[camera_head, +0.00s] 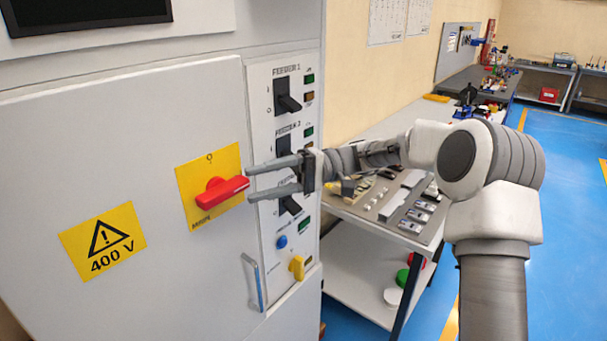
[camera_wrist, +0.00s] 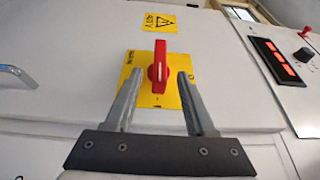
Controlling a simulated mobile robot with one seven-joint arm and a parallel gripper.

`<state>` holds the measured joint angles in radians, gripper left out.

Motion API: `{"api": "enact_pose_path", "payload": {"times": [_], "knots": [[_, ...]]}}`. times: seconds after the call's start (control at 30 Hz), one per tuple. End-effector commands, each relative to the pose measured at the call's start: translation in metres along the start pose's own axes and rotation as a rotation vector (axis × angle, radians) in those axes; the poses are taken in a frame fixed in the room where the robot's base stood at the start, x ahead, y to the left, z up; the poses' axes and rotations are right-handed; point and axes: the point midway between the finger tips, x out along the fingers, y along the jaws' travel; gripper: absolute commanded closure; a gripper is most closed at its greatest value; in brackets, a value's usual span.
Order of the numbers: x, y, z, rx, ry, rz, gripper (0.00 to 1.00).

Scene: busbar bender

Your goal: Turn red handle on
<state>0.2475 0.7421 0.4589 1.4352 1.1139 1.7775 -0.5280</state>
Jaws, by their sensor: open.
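The red handle (camera_head: 222,191) sits on a yellow square plate (camera_head: 196,184) on the white cabinet door. In the head view it lies nearly level, tilted up a little to the right, below an O mark. In the wrist view the red handle (camera_wrist: 159,66) stands upright in the picture, on the yellow plate (camera_wrist: 146,89). My gripper (camera_head: 250,182) is open and empty, its fingertips just right of the handle's right end. In the wrist view my gripper's fingers (camera_wrist: 158,82) lie either side of the handle's near end. I cannot tell whether they touch it.
Right of the door, a panel carries black feeder switches (camera_head: 288,97), a blue button (camera_head: 282,242) and a yellow knob (camera_head: 297,267). A metal door handle (camera_head: 254,282) sticks out below. A workbench (camera_head: 341,207) with parts stands behind my arm. The blue floor is clear.

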Motion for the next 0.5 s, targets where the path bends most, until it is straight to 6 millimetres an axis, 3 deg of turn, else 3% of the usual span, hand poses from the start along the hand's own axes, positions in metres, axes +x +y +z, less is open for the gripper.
{"api": "enact_pose_path", "payload": {"times": [0.2,0.5], "knots": [[-0.056,0.002,0.0,-0.001,0.003,-0.001,0.45],[-0.098,0.0,-0.001,0.0,0.001,-0.002,0.45]]}}
